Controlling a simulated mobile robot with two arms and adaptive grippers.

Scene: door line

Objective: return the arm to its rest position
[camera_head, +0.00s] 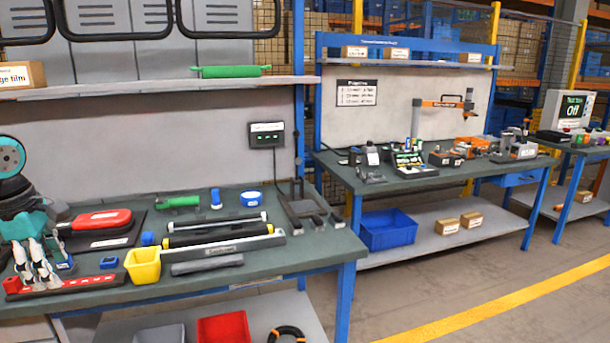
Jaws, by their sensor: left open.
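My left arm (10,157) comes in at the left edge, dark with a teal wrist. My left gripper (34,283) points down over the left part of the near workbench (290,258). Its pale fingers are open, and nothing shows held between them. The fingertips are just above or beside a red strip (75,285) at the bench's front edge; I cannot tell whether they touch it. My right gripper is out of view.
Close to the gripper are a red-handled tool (100,220), a yellow cup (143,266) and long bars (220,230). A shelf (180,87) hangs above. A second bench (400,175) stands to the right. The floor (450,290) at front right is clear.

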